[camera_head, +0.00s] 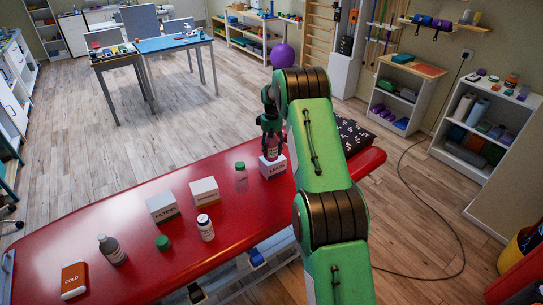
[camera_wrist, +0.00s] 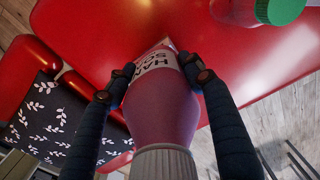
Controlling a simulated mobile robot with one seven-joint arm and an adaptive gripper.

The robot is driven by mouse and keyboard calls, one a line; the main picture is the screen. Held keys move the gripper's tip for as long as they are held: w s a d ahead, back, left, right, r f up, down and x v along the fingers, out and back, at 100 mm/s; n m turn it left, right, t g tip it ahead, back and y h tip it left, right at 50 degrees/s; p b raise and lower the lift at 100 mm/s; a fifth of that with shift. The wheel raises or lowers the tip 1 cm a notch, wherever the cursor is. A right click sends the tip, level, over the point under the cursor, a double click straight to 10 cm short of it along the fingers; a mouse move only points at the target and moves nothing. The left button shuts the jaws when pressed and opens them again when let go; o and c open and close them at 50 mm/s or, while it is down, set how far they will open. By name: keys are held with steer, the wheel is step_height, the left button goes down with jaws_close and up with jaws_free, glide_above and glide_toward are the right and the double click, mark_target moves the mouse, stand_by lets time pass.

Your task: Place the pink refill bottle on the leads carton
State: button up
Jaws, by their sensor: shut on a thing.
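The pink refill bottle (camera_head: 271,150) is upright in my gripper (camera_head: 270,127), directly over the leads carton in the head view. My gripper (camera_wrist: 160,82) is shut around the bottle's sides, with a dark finger on each side. In the wrist view the bottle (camera_wrist: 160,110) shows a white label reading "HAND SO..." and a pale neck nearest the camera. The leads carton (camera_head: 273,169) is white with dark lettering and stands on the red couch (camera_head: 110,215). The bottle's base overlaps the carton's top; I cannot tell whether they touch. The bottle hides most of the carton in the wrist view.
A clear bottle with a green cap (camera_head: 241,178) stands close left of the carton. Further left are the filters carton (camera_head: 162,207), another carton (camera_head: 205,191), a white bottle (camera_head: 205,228), a green cap-like item (camera_head: 162,242), a grey bottle (camera_head: 112,250) and a cold box (camera_head: 74,279). A patterned cushion (camera_head: 352,135) lies right.

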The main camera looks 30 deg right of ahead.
steer(key=shift+w, duration=0.1)
stand_by(0.3)
steer(key=shift+d+f+b, duration=0.1)
steer(key=shift+f+b, duration=0.4)
steer(key=shift+f, duration=1.15)
steer(key=shift+f, duration=0.15)
steer(key=o, duration=1.6)
step_height(320, 180, up, 11)
steer(key=shift+r+p, duration=0.15)
steer(key=shift+p, duration=1.05)
steer(key=shift+r, duration=0.4)
steer(key=shift+r, duration=0.1)
